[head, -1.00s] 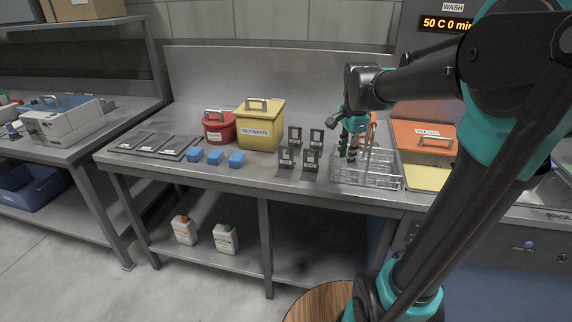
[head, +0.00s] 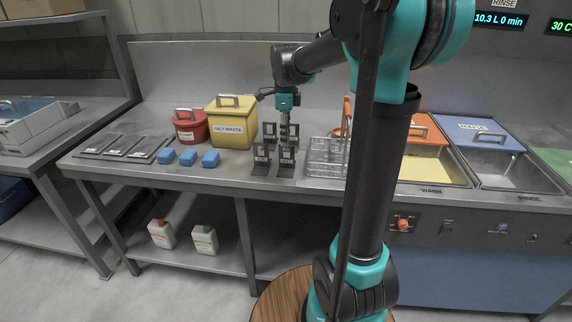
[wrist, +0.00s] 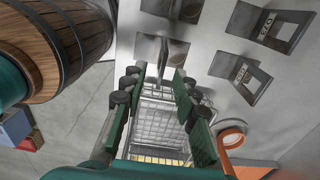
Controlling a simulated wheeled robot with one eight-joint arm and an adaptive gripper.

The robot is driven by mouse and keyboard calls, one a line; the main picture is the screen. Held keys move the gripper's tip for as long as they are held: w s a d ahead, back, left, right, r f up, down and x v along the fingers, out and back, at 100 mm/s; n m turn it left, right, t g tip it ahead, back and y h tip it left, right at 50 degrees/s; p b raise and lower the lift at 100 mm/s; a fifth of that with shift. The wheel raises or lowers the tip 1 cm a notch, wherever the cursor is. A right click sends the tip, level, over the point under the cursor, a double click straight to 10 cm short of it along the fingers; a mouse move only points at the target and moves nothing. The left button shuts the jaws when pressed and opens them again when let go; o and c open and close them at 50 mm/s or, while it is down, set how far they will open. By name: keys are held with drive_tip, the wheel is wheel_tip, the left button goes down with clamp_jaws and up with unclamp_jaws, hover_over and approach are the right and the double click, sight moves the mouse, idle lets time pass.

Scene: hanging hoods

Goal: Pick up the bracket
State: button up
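Several dark L-shaped brackets with pale labels stand on the steel table in the head view, including a front-left bracket (head: 262,156), a front-right bracket (head: 287,160) and a back-left bracket (head: 269,131). My gripper (head: 284,136) points down among them, partly covering the back-right one. In the wrist view my gripper (wrist: 157,76) is open, its green fingers apart with nothing held. One bracket (wrist: 166,48) stands just beyond the fingertips, its upright plate nearly edge-on. I cannot tell whether the fingers touch any bracket.
A wire basket (head: 325,160) stands right of the brackets; it also shows between my fingers in the wrist view (wrist: 158,115). A yellow waste bin (head: 232,125), a red can (head: 190,128) and blue blocks (head: 187,157) stand left. Wash and rinse basins (head: 500,170) are at right.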

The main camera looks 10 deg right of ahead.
drive_tip(key=shift+w+d+f, duration=0.1)
drive_tip(key=shift+d+f, duration=0.05)
drive_tip(key=shift+f, duration=1.95)
drive_tip(key=shift+d+f, duration=0.1)
drive_tip(key=shift+f, duration=1.95)
clamp_jaws()
